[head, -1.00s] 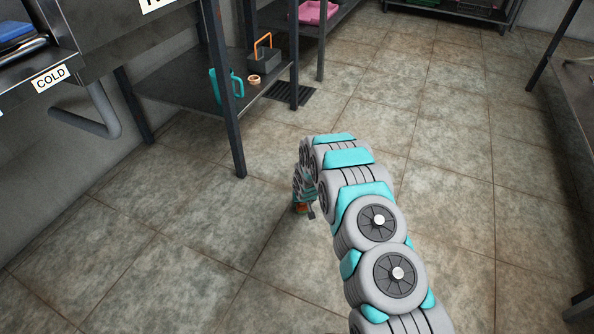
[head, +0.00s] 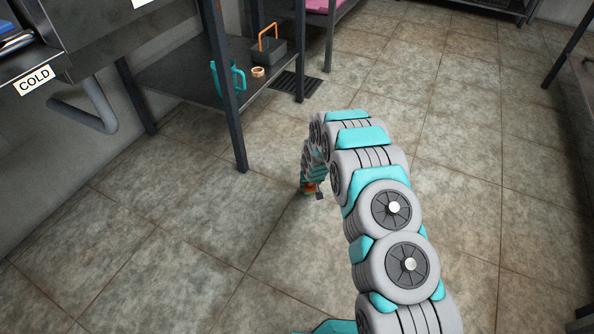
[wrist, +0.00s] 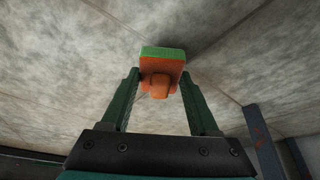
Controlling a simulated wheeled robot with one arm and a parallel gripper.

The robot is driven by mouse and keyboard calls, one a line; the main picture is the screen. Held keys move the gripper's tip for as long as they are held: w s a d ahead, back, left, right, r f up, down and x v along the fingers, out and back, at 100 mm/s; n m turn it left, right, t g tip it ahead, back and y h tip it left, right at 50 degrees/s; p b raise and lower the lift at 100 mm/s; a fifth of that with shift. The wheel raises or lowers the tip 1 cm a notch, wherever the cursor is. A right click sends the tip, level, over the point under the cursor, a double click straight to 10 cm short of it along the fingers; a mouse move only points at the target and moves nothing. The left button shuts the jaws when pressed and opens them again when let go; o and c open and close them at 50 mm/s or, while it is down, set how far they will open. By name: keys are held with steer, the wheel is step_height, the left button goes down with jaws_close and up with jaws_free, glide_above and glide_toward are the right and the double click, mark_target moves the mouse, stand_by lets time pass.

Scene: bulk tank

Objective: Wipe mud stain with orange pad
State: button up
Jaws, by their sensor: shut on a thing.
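The orange pad (wrist: 170,69) has a green face and an orange knob-like grip. My gripper (wrist: 160,82) is shut on this grip, with a finger on each side, and the pad sits beyond the fingertips. In the head view the pad (head: 309,187) shows small at the end of my drooping arm, low over or at the tiled floor. I cannot tell whether its green face touches the floor. No distinct mud stain stands out; the tiles (head: 190,215) are mottled grey-brown all over, and my arm hides part of them.
A dark metal shelf (head: 180,82) at the left holds a teal jug (head: 228,77), a tape roll (head: 258,72) and a grey box with an orange handle (head: 266,50). Its leg (head: 230,110) stands left of my arm. A floor drain (head: 297,84) lies behind. Open floor surrounds the pad.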

steer(key=shift+r+p, duration=0.35)
steer(key=shift+r, duration=1.65)
